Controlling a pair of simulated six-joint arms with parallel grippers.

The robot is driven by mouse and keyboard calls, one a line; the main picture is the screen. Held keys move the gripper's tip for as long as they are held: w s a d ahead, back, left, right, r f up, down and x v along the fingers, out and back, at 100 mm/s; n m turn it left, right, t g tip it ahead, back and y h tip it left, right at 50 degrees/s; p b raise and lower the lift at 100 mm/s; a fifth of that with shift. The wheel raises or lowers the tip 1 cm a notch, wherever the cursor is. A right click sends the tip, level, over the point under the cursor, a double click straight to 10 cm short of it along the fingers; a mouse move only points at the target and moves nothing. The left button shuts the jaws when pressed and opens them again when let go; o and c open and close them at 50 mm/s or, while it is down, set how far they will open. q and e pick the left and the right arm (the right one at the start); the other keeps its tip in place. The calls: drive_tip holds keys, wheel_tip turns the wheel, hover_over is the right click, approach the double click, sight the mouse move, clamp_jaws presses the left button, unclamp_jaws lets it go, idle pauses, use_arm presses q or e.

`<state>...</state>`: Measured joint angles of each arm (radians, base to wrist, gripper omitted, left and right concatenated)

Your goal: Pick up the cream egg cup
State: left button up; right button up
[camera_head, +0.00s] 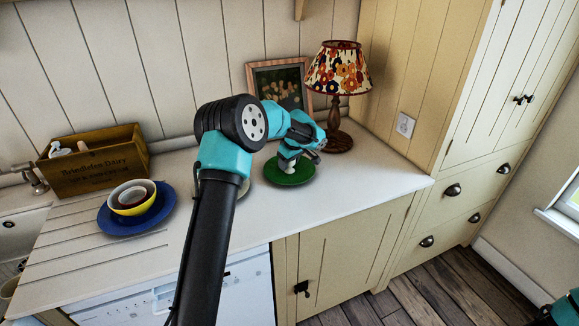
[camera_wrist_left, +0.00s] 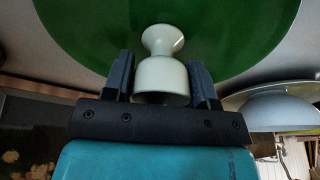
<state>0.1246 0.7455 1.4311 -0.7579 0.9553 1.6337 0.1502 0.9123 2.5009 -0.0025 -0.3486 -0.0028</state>
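The cream egg cup (camera_wrist_left: 163,75) is between the two fingers of my left gripper (camera_wrist_left: 161,72). Both fingers lie against its wider bowl part, with no clear gap at either side. Its foot points toward the green plate (camera_wrist_left: 85,25). In the head view the left gripper (camera_head: 305,145) is over the green plate (camera_head: 297,178), and a small pale part of the cup (camera_head: 287,164) shows beneath it. I cannot tell whether the cup touches the plate. Only a bit of my right arm shows at the bottom right corner; its gripper is out of view.
A lamp with a floral shade (camera_head: 338,70) and a framed picture (camera_head: 279,82) stand behind the plate. Left are a wooden box (camera_head: 95,165) and a blue plate (camera_head: 112,222) with a yellow bowl (camera_head: 133,210). The counter (camera_head: 385,185) right of the green plate is clear.

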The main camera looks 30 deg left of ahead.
use_arm(q)
drive_tip(key=c, duration=0.4)
drive_tip(key=shift+r, duration=0.2)
drive_tip(key=shift+c, duration=0.2)
drive_tip(key=shift+r, duration=1.35)
drive_tip(key=shift+s+d+r, duration=0.1)
drive_tip(key=shift+s+r, duration=0.05)
drive_tip(key=shift+r, duration=0.15)
drive_tip(key=s+d, duration=0.2)
drive_tip(key=s, duration=0.2)
drive_tip(key=s+d+r, duration=0.1)
drive_tip(key=s+d, duration=0.2)
drive_tip(key=s, duration=0.2)
drive_tip(key=s+d, duration=0.3)
drive_tip(key=s, duration=0.1)
drive_tip(key=shift+s+d+r, duration=0.15)
drive_tip(key=shift+s, duration=0.05)
